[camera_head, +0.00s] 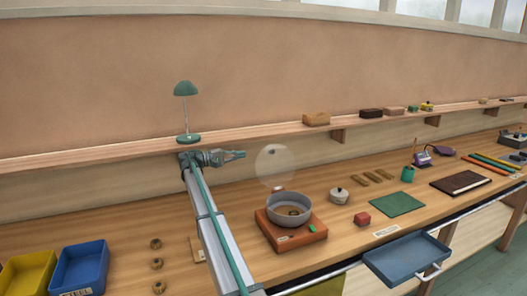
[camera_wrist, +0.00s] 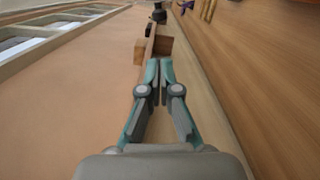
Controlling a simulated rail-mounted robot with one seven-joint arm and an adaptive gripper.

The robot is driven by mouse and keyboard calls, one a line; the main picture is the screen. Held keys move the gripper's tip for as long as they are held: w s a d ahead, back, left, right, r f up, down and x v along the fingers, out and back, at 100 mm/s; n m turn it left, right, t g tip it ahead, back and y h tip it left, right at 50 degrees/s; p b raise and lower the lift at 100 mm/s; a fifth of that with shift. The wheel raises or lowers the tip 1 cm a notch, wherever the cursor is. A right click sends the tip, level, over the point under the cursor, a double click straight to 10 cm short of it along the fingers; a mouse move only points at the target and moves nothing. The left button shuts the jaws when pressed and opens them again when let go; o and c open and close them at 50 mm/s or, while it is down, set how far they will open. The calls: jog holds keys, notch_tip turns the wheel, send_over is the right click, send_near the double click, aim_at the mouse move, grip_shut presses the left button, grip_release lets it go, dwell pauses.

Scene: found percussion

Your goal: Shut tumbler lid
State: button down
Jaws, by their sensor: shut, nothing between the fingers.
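The tumbler appears to be a grey round bowl (camera_head: 289,206) on an orange-brown wooden base, with a small brown thing inside and a green button at the base's corner. A clear, pale round lid (camera_head: 276,163) stands open above the bowl's back edge, with a small dark knob near its top. My gripper (camera_head: 243,154) is shut and empty, to the left of the lid and apart from it, pointing right. In the wrist view its closed fingers (camera_wrist: 160,68) point along the wall shelf; neither bowl nor lid is clearly visible there.
A lamp (camera_head: 187,110) stands on the wall shelf (camera_head: 90,157) behind my arm. Yellow and blue trays (camera_head: 82,268) are at left. An open blue drawer (camera_head: 407,258) juts from the front.

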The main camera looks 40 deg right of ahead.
aim_at(274, 166)
jog(key=p+x, duration=0.3)
jog(key=x, duration=0.7)
jog(key=shift+s+d+g, duration=0.3)
jog(key=shift+s, duration=0.05)
jog(key=shift+s, duration=0.15)
